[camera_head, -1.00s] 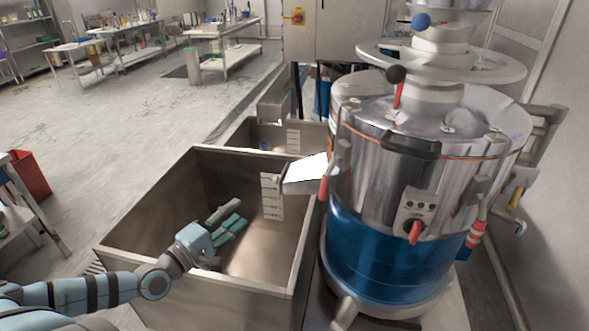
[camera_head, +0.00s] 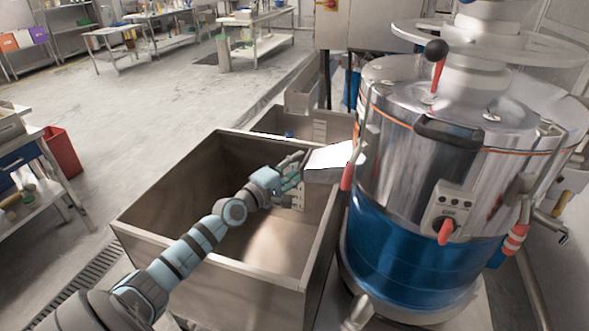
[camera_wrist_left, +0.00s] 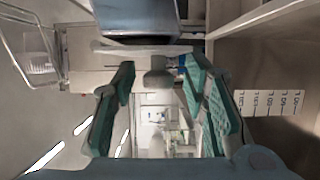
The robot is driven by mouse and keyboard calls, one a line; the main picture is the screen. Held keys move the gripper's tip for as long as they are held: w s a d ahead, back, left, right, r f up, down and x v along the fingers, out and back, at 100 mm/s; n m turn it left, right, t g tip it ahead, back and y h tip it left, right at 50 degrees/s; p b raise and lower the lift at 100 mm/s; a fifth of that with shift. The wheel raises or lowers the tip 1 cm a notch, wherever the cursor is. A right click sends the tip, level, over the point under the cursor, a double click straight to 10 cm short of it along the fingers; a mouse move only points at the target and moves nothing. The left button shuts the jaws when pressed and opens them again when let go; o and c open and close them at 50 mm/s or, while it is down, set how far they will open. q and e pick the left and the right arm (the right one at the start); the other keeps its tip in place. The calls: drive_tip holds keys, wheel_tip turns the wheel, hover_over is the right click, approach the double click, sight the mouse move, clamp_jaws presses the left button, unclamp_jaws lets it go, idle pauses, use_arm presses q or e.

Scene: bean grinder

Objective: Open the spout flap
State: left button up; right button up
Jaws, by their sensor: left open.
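The grinder (camera_head: 410,210) is a large steel drum with a blue lower band, at the right of the head view. Its spout (camera_head: 328,158) juts left from the drum over the steel bin, its top glaring white. The spout's grey metal box (camera_wrist_left: 137,20) is at the top of the left wrist view, with a pale flat edge, possibly the flap, just below it. My left gripper (camera_head: 297,168) is open and empty at the spout's outer end. Its teal fingers (camera_wrist_left: 157,78) are spread on both sides below the spout; contact cannot be told.
A deep steel bin (camera_head: 170,215) lies under the gripper, with a measuring scale (camera_wrist_left: 270,103) on its wall. A red-tipped lever (camera_head: 346,177) is beside the spout. A red bin (camera_head: 62,150) and work tables stand left. Open floor lies behind.

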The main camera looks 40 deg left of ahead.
use_arm(q)
drive_tip(key=shift+s+r, duration=0.1)
drive_tip(key=shift+r, duration=0.05)
drive_tip(key=shift+c, duration=0.4)
clamp_jaws()
drive_tip(key=shift+a, duration=0.2)
drive_tip(key=shift+d, duration=0.15)
drive_tip(key=shift+w+r+m+p, duration=0.2)
drive_tip(key=shift+m+p, duration=0.1)
drive_tip(key=shift+p, duration=0.15)
